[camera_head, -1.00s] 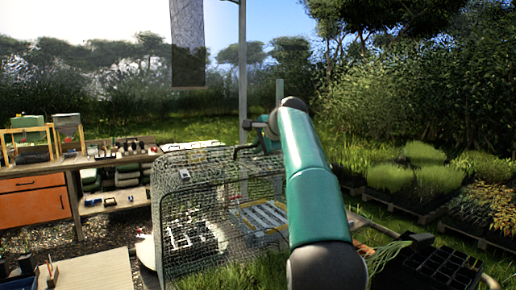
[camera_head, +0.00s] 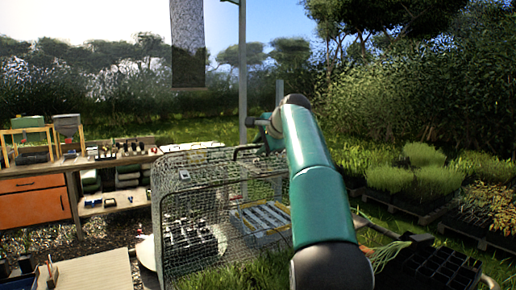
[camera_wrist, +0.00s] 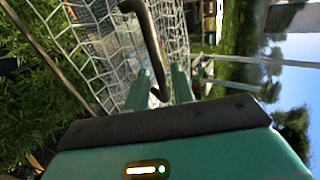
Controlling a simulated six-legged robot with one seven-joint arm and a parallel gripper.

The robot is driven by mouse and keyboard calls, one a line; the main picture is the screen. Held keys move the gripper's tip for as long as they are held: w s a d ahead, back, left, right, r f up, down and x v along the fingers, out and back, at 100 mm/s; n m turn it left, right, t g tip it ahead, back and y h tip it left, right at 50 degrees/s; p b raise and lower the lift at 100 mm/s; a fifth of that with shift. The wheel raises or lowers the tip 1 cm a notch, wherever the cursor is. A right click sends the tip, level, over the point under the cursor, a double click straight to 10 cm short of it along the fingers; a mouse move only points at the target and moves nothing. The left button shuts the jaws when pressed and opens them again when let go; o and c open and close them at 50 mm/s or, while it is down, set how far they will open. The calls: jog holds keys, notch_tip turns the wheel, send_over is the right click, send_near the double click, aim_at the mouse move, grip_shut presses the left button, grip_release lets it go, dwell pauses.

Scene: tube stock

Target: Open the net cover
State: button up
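The net cover (camera_head: 200,215) is a wire-mesh cage in the middle of the head view, and it looks closed. A dark bent handle (camera_head: 240,150) sits at its top edge. My gripper (camera_wrist: 160,90) is open around that end, with a gap beside the bar. In the head view my gripper is at the cover's top edge, mostly hidden by my arm. Trays (camera_head: 262,217) show through the mesh.
A wooden bench (camera_head: 110,165) with an orange drawer (camera_head: 34,200) and small tools stands at left. A grey post (camera_head: 242,70) rises behind the cover, with a hanging dark panel (camera_head: 187,45) to its left. Plant trays (camera_head: 400,205) and a black cell tray (camera_head: 445,268) lie at right.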

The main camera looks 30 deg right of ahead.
jog(key=v, duration=1.2)
jog(key=shift+a, duration=0.1)
jog(key=s+a+f+n+g, duration=0.2)
jog(key=s+a+f+n, duration=0.2)
jog(key=s+a+f, duration=0.4)
jog(key=s+a+f+n+g, duration=0.1)
jog(key=s+a+f+n, duration=0.4)
jog(key=a, duration=0.5)
jog(key=s+a+f+n+g, duration=0.1)
jog(key=s+a+f+n, duration=0.3)
jog(key=s+f, duration=0.5)
jog(key=s+a+f+n+g, duration=0.1)
jog(key=s+a+f+n, duration=0.3)
jog(key=s+f, duration=0.5)
notch_tip(320, 180, down, 5)
jog(key=shift+a+f+n, duration=0.1)
jog(key=shift+a+n, duration=0.3)
jog(key=shift+a, duration=0.1)
